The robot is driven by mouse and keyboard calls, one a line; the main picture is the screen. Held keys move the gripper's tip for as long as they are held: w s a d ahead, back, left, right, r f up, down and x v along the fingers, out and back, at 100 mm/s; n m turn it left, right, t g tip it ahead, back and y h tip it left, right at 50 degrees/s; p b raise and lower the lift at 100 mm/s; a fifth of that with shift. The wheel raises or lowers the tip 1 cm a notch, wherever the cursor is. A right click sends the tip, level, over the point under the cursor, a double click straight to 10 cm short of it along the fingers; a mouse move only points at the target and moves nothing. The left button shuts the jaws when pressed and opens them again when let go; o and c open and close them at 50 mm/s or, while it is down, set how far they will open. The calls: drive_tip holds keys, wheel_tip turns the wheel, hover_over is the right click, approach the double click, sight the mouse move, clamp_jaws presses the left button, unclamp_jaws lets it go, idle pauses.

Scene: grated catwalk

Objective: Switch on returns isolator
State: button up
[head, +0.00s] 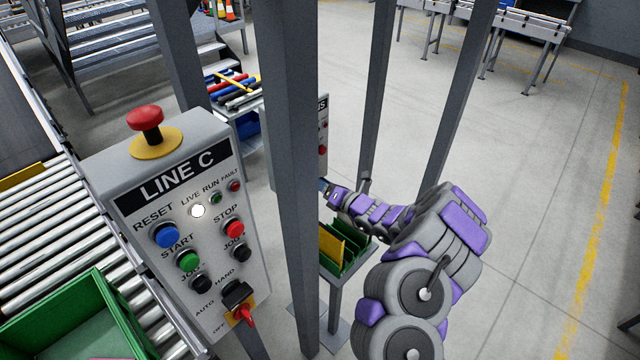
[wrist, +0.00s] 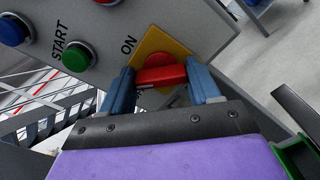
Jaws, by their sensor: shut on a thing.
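The returns isolator shows in the wrist view as a red rotary handle (wrist: 161,76) on a yellow plate (wrist: 151,42), with ON printed beside it. My gripper (wrist: 164,84) has its two blue fingers on either side of the handle's bar, shut on it. The bar lies across the picture between the fingers; I cannot tell whether it points at ON. In the head view, the isolator's grey panel (head: 322,135) is mostly behind a post, with only the letters NS at its top edge. My gripper (head: 328,189) reaches its lower part there, fingertips largely hidden.
Grey posts (head: 292,150) stand between me and the panel. A LINE C panel (head: 180,215) with its own red switch (head: 243,315) stands at left, beside a roller conveyor (head: 40,215). A green rack (head: 350,255) sits below my arm. The floor at right is clear.

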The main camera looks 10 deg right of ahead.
drive_tip(key=m, duration=0.9)
drive_tip(key=shift+w+d, duration=0.1)
drive_tip(key=shift+d, duration=0.1)
idle(0.3)
drive_tip(key=o, duration=1.1)
drive_tip(key=shift+w+f, duration=0.2)
drive_tip(key=shift+f, duration=0.05)
drive_tip(key=shift+c, duration=0.2)
drive_tip(key=shift+s, duration=0.15)
